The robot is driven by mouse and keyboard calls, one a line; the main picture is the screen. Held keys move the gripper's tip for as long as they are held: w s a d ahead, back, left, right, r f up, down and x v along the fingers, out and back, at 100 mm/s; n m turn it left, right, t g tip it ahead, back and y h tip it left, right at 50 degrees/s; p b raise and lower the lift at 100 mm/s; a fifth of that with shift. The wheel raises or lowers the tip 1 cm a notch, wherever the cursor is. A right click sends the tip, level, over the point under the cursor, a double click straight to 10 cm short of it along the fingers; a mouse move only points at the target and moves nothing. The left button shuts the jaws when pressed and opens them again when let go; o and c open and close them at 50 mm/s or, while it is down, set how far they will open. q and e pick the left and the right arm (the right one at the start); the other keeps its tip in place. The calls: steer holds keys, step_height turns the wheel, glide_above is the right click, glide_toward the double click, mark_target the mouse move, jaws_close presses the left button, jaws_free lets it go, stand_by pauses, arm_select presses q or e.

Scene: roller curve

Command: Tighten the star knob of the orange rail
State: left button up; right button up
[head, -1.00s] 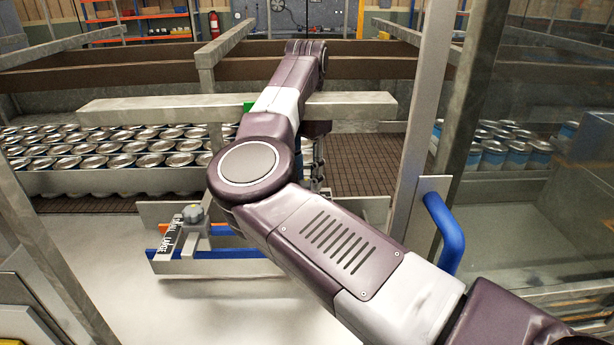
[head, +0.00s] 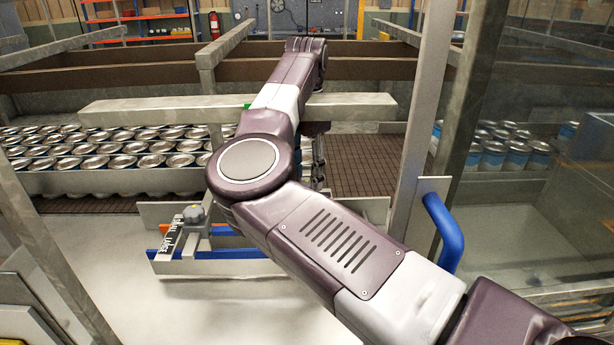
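A grey star knob (head: 193,213) stands on a metal bracket at the lower left of centre in the head view. Small bits of the orange rail (head: 165,228) show behind the plate and the bracket; the rest is hidden. A blue rail (head: 236,254) runs in front, partly behind my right arm. My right gripper (head: 318,160) is mostly hidden behind my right arm, to the right of the knob; its fingers cannot be made out clearly. My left gripper is not in view.
Rows of cans (head: 105,150) stand behind a metal guide at left. A grey beam (head: 160,108) crosses behind my arm. A metal door frame with a blue handle (head: 443,232) stands at right.

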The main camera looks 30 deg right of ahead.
steer(key=shift+f, duration=0.15)
step_height(320, 180, up, 12)
stand_by(0.6)
steer(key=shift+a, duration=0.1)
stand_by(0.4)
